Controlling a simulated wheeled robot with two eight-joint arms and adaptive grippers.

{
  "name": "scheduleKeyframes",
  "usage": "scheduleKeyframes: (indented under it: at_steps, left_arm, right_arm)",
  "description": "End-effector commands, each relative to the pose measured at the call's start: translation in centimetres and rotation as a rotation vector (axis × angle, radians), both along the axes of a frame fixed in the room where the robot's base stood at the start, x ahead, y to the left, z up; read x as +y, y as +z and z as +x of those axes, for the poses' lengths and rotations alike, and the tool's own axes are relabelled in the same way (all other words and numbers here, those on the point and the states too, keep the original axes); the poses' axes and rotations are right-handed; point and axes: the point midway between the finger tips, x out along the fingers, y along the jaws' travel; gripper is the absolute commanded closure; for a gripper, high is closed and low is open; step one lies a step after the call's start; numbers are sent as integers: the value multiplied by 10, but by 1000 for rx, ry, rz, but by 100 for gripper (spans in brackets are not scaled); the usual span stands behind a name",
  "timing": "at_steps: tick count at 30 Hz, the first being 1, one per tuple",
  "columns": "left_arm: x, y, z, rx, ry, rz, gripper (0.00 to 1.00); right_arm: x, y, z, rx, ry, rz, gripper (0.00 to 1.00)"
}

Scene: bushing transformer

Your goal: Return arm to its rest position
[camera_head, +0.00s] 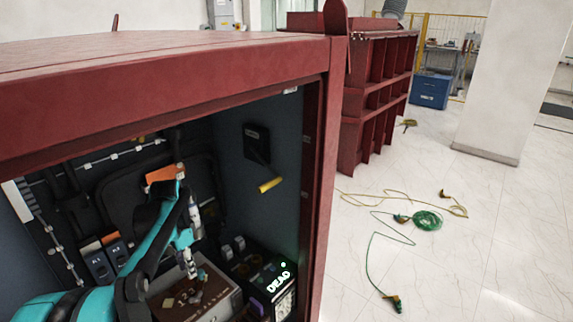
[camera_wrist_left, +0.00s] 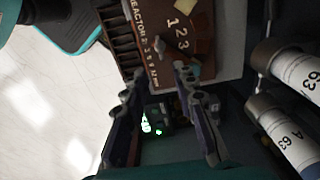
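My left arm (camera_head: 150,240), teal and black, reaches from the lower left into the open front of a red cabinet (camera_head: 180,75). Its hand is among the parts inside and its fingers are hard to make out in the head view. In the left wrist view my left gripper (camera_wrist_left: 158,78) has its two dark fingers apart with nothing held between them. They point toward a brown box (camera_wrist_left: 170,30) marked "REACTOR" and "1 2 3". This box also shows low in the cabinet (camera_head: 200,298). My right gripper is not in view.
White cylinders marked "63" (camera_wrist_left: 295,140) stand close at the right of the left wrist view. A tester reading "DEAD" (camera_head: 272,285) sits at the cabinet's lower right. A yellow-handled tool (camera_head: 270,185) hangs on the inner wall. Green cable (camera_head: 425,220) lies on open floor.

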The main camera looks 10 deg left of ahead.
Motion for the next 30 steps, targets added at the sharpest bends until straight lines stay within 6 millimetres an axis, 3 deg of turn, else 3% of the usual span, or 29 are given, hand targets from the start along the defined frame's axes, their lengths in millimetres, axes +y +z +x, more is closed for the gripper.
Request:
scheduleKeyframes:
  at_steps: [4, 8, 14, 21, 24, 30]
  left_arm:
    - [-18, 8, -5, -30, 21, 13, 72]
    - [-60, 21, -19, -111, 85, 38, 72]
    - [-134, 32, -57, -293, 222, 36, 72]
    - [-201, 18, -108, -495, 376, -53, 72]
    - [-217, 9, -122, -552, 422, -98, 72]
    - [-231, -2, -135, -604, 471, -150, 72]
  right_arm:
    - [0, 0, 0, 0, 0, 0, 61]
    - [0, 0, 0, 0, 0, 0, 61]
    - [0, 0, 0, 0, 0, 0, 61]
    - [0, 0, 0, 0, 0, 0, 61]
    - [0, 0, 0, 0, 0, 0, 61]
    - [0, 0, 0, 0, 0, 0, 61]
